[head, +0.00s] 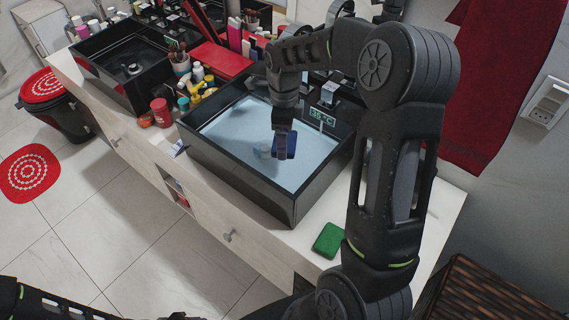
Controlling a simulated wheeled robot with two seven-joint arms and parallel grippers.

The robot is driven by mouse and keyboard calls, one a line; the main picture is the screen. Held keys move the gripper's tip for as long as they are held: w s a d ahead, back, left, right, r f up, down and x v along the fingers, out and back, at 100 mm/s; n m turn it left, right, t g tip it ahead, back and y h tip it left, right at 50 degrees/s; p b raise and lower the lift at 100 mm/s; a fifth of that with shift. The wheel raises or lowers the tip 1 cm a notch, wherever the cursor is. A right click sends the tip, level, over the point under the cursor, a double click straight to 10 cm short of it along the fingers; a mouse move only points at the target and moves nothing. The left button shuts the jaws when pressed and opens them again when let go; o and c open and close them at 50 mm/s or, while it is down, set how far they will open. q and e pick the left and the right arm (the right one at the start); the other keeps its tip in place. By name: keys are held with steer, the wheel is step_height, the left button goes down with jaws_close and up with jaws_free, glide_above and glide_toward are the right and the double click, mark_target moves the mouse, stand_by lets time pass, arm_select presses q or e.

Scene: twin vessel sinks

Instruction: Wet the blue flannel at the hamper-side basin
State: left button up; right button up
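The hamper-side basin (250,184) is a black square vessel sink, the one nearer the brown woven hamper (480,292). Pale blue water (226,134) fills much of it, and a small display at its tap reads 35 °C. My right gripper (282,135) reaches down over the basin, shut on the small, folded dark blue flannel (290,147). The flannel is inside the basin's outline. I cannot tell whether it touches the water. Part of my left arm shows at the bottom left; its gripper is out of view.
A second black basin (122,66) stands at the far left. Bottles, a red jar (161,112) and brush cups crowd between the basins. A red towel (500,80) hangs on the right wall.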

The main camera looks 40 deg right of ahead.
steer(key=shift+r+p, duration=0.75)
steer(key=shift+r, duration=0.75)
